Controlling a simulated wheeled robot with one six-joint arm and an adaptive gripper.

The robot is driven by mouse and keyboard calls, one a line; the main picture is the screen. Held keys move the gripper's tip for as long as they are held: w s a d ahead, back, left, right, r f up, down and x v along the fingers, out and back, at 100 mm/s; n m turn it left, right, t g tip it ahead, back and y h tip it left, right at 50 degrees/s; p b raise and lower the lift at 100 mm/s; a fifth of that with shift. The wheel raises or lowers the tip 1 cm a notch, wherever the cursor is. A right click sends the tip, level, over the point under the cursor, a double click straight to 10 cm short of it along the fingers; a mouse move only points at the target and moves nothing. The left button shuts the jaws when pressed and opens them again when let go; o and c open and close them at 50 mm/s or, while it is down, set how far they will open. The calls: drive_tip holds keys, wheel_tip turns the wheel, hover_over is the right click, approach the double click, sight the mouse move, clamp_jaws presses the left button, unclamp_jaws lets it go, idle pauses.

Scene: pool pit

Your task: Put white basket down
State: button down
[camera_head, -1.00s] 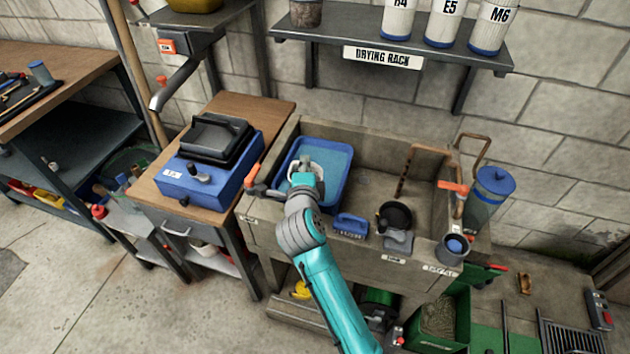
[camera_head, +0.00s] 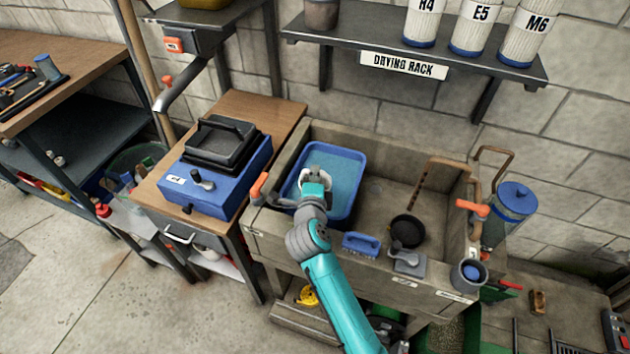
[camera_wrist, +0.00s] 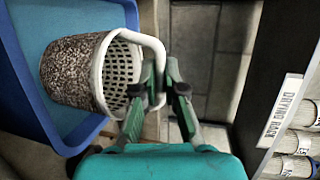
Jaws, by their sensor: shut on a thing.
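The white basket (camera_wrist: 112,72) has a pale rim and handle, holes inside and a dark speckled outer wall. My gripper (camera_wrist: 160,78) is shut on its handle side in the wrist view. The basket lies across the picture in front of the blue tub (camera_wrist: 28,70). In the head view the blue tub (camera_head: 354,165) stands in the left of the stone sink and holds bluish water. My gripper (camera_head: 315,190) is over the tub's left part there and hides most of the basket. I cannot tell whether the basket touches the water.
The sink also holds a dark pan (camera_head: 407,231). A blue brush (camera_head: 361,244) sits on its front edge. A blue box with a black lid (camera_head: 214,170) stands on the wooden bench at left. A drying rack shelf (camera_head: 400,50) with labelled white containers hangs above.

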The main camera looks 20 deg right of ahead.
drive_tip(key=shift+f, duration=1.25)
drive_tip(key=shift+f, duration=0.6)
drive_tip(key=c, duration=1.3)
unclamp_jaws()
drive_tip(key=shift+o, duration=0.2)
drive_tip(key=shift+r, duration=0.25)
drive_tip(key=v, duration=1.2)
drive_tip(key=shift+r, duration=0.35)
